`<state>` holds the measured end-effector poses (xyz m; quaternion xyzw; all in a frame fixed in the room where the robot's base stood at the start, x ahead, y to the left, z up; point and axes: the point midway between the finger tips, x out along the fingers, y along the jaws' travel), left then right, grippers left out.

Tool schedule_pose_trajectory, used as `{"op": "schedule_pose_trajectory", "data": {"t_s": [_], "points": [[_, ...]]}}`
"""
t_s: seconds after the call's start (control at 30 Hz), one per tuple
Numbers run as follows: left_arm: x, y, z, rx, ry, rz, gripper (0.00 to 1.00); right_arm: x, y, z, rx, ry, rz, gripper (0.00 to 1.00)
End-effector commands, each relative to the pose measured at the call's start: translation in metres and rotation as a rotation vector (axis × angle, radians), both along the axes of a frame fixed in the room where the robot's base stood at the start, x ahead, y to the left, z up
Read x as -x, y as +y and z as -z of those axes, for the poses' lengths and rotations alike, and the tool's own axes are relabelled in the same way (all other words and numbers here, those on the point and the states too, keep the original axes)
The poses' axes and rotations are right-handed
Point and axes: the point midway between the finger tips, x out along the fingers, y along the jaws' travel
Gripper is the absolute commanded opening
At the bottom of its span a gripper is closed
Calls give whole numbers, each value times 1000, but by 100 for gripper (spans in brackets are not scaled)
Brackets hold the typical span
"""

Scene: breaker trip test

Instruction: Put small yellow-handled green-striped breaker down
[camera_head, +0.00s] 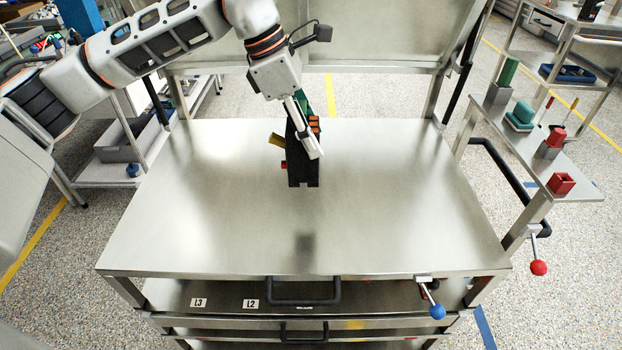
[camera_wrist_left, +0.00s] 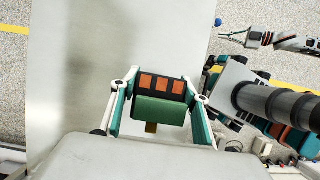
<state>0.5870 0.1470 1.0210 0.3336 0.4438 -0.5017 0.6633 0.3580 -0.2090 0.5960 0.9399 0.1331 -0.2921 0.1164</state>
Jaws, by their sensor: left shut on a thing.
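The breaker (camera_head: 302,165) is a dark upright block with a yellow handle (camera_head: 277,140) on its left side, green at its top and orange patches. My left gripper (camera_head: 309,135) is shut on it, coming down from above over the back middle of the steel table top (camera_head: 400,220). I cannot tell whether its bottom touches the table. In the left wrist view the breaker (camera_wrist_left: 161,86) shows its green stripe and orange patches between the two fingers. The handle mostly hides behind it there. My right gripper (camera_wrist_left: 240,37) shows small in the left wrist view, and its opening is unclear.
The table top around the breaker is bare. A back panel (camera_head: 340,40) stands behind it. Below the front edge is a shelf with L3 (camera_head: 199,302) and L2 (camera_head: 250,303) labels. A side rack on the right holds a red block (camera_head: 561,184) and green blocks.

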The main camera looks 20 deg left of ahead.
Motion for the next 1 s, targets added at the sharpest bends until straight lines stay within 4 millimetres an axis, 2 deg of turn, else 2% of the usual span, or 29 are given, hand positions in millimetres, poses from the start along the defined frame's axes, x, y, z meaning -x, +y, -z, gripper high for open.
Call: {"op": "schedule_pose_trajectory", "data": {"t_s": [0.1,0.3,0.57,0.83,1.0], "points": [[0,0,30,2,3,0,7,1,0,3,3,2,-1,0],[0,0,63,3,0,-1,7,1,-1,4,6,0,-1,0],[0,0,77,1,-2,-1,7,-2,-2,0,6,-8,1,0],[0,0,113,1,0,-1,7,-1,-3,6,11,-2,0,0],[-1,0,115,2,-5,-1,7,-1,-3,6,11,-3,-1,0]]}}
